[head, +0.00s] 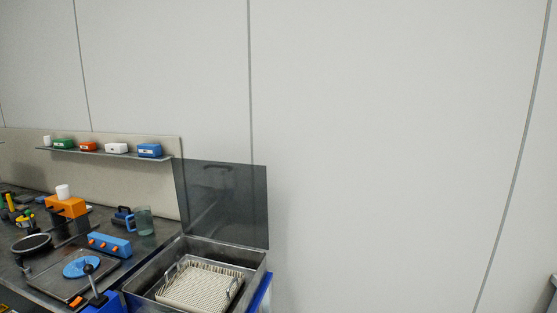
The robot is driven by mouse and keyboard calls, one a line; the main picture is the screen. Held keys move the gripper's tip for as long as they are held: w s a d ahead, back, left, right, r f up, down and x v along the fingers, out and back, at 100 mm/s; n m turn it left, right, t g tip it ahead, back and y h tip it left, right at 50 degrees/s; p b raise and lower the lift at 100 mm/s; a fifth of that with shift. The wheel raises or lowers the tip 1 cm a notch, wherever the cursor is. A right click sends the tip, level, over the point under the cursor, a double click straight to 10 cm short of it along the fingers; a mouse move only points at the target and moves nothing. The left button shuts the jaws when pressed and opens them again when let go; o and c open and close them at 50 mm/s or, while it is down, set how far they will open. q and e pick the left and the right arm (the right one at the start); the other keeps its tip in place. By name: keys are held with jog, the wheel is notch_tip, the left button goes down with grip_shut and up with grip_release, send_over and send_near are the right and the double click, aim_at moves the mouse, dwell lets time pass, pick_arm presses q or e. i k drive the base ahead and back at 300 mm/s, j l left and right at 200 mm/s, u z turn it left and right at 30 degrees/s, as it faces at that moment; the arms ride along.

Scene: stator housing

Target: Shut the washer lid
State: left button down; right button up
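The washer (253,265) is an open metal tub at the bottom centre of the head view. Its lid (222,205) is a dark, see-through panel that stands upright at the tub's back edge, so the washer is open. A cream perforated basket (200,289) with two metal handles sits inside the tub. The front of the washer is cut off by the frame's lower edge. Neither of my grippers shows in this view.
A workbench left of the washer carries a blue block (110,245), an orange fixture (66,206), a greenish jug (144,221) and a plate with a blue disc (81,266). A shelf (110,153) holds small boxes. The right side shows bare wall.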

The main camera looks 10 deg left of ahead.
aim_at(227, 202)
jog(key=i+l+u, duration=0.1)
jog(key=i+l, duration=0.25)
jog(key=i, duration=0.15)
jog(key=i+l+u, duration=0.15)
jog(key=i+l, duration=0.25)
jog(key=i, duration=0.1)
